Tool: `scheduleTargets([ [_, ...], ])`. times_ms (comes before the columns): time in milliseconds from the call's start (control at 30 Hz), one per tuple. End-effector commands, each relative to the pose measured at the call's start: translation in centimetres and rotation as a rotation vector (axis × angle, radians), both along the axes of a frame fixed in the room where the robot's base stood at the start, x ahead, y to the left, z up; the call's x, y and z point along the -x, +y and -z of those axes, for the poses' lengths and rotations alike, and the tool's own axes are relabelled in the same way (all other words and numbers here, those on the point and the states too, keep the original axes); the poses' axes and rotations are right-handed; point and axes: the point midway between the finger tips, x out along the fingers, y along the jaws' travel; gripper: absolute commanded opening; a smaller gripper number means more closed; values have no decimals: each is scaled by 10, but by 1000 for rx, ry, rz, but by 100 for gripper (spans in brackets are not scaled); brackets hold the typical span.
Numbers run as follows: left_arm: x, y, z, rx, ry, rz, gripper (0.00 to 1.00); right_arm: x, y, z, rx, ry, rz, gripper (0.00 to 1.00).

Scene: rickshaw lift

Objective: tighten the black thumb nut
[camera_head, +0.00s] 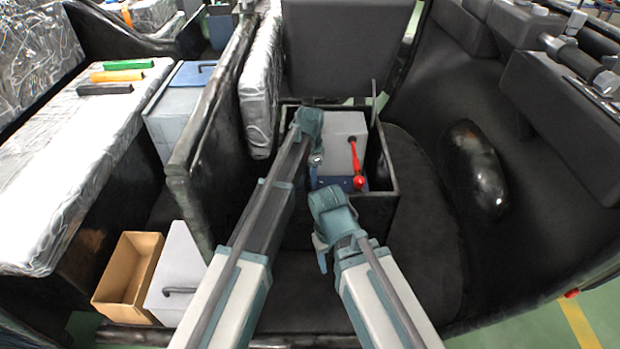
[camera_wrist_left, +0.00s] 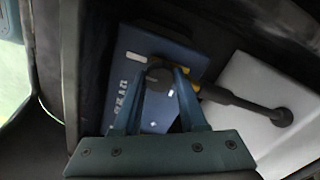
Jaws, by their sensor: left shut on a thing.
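The black thumb nut (camera_wrist_left: 159,76) sits on top of the blue battery (camera_wrist_left: 128,93), which has white lettering, in the left wrist view. My left gripper (camera_wrist_left: 162,76) has its two fingers closed in on the nut from either side. In the head view my left gripper (camera_head: 315,172) reaches down into the open black box, and the nut is hidden there. The blue battery shows partly below it (camera_head: 345,184). My right gripper (camera_head: 322,258) hangs near the front edge of the box; its fingertips are not clear enough to judge.
The open black box (camera_head: 391,190) also holds a light grey block (camera_head: 343,128). A red rod (camera_head: 356,165) with a ball end stands at its front. A dark panel (camera_head: 345,45) stands behind the box.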

Motion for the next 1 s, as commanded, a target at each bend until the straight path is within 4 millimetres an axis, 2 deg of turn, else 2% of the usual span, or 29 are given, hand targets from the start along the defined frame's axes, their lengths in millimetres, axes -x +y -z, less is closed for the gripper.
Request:
scheduleTargets([
  [533,0,0,0,0,0,23,0,0,0,0,0,0,0,60],
  [567,0,0,0,0,0,23,45,0,0,0,0,0,0,60],
  [700,0,0,0,0,0,22,70,0,0,0,0,0,0,60],
  [1000,0,0,0,0,0,21,72,0,0,0,0,0,0,60],
])
